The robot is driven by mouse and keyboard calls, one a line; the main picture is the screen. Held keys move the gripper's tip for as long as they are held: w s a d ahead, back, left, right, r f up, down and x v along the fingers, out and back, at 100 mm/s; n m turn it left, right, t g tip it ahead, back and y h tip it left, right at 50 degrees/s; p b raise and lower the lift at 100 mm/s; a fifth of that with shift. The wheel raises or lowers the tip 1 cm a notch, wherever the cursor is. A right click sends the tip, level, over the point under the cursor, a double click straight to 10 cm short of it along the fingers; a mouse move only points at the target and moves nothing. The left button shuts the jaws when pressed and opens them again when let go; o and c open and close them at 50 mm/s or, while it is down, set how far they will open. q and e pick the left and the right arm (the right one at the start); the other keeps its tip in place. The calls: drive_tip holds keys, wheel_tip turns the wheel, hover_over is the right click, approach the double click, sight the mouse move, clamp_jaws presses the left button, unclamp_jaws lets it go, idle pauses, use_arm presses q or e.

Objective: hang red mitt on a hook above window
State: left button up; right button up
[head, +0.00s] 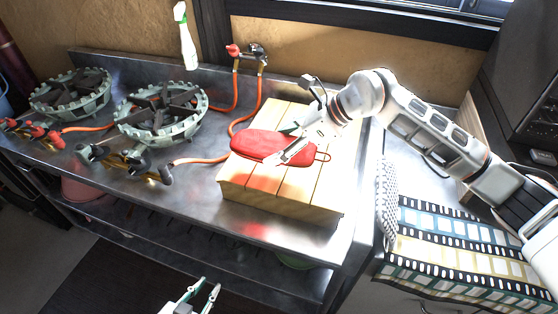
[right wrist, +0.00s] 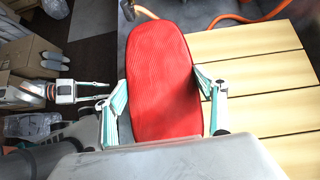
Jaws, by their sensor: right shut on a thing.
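The red mitt (head: 258,145) is a flat, rounded oblong with a thin loop at its right end. It lies level at or just above the wooden slatted board (head: 272,202); I cannot tell whether it touches. My right gripper (head: 292,150) is shut on the mitt near its loop end. In the right wrist view the mitt (right wrist: 163,60) sits between the two fingers of the right gripper (right wrist: 160,95). My left gripper (head: 210,286) is open and empty, low in front of the counter. The window (head: 480,6) shows only its lower edge at top right; no hook is in view.
Two round gas burners (head: 160,112) with orange hoses stand on the metal counter (head: 190,185), left of the board. A white spray bottle (head: 186,38) appears by the back wall. A film-strip patterned cloth (head: 460,245) hangs at right. A dark cabinet (head: 525,80) stands at far right.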

sight(305, 151)
drive_tip(key=shift+f, duration=3.2)
drive_tip(key=o, duration=1.1)
drive_tip(key=shift+f, duration=0.1)
drive_tip(key=v, duration=0.7)
drive_tip(key=shift+s+d+r, duration=0.25)
drive_tip(key=shift+s, duration=0.05)
drive_tip(key=shift+s, duration=0.1)
